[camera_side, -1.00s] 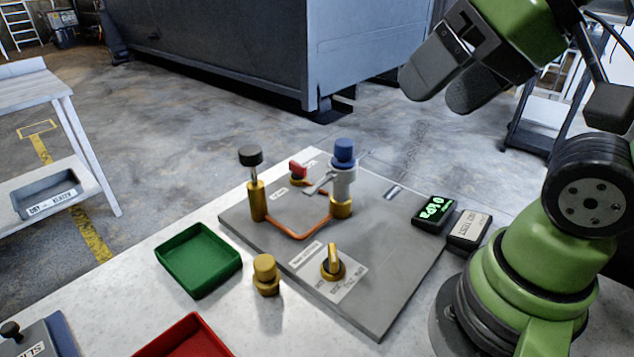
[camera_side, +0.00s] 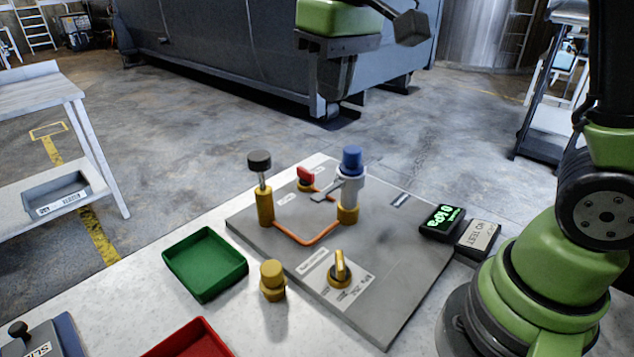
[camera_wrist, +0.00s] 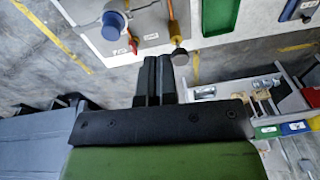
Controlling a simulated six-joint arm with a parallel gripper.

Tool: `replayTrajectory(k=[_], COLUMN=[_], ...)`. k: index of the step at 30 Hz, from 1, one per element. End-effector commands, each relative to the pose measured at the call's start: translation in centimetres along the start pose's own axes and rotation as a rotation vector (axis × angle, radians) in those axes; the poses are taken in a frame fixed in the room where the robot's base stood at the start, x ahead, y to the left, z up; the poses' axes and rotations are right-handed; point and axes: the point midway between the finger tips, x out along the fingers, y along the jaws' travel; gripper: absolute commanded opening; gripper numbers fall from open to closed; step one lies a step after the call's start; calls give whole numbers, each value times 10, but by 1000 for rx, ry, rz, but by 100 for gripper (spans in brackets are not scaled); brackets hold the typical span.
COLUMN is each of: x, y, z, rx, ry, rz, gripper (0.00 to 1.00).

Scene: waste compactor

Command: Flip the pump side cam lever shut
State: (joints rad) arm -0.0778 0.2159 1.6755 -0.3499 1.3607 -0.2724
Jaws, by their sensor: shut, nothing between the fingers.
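A grey coupling with a blue cap (camera_side: 352,160) stands upright on a brass base on the grey panel (camera_side: 395,255). A small grey lever (camera_side: 325,188) sticks out from the coupling to the left, at a slant. In the wrist view the blue cap (camera_wrist: 112,21) is at the upper left and the grey lever is small beside it. My gripper (camera_side: 336,100) hangs above and behind the panel, apart from everything. In the wrist view its fingers (camera_wrist: 160,66) are together and empty, right of and below the blue cap.
A brass post with a black knob (camera_side: 259,162) and a red handle (camera_side: 305,175) stand near the coupling. An orange pipe (camera_side: 308,240) runs between the posts. A brass selector knob (camera_side: 341,268), green tray (camera_side: 205,265) and display (camera_side: 442,220) are around. Air above the panel is clear.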

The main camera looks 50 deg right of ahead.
Motion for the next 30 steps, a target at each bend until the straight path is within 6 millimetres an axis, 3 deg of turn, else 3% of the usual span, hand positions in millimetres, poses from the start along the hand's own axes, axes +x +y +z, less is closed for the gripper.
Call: replayTrajectory(k=[7, 23, 30], x=[25, 34, 72], y=[-1, -1, 1], z=[-22, -23, -19], rx=[-42, -47, -47], ry=[-86, -98, -103], rz=[38, 42, 42], gripper=[0, 0, 0])
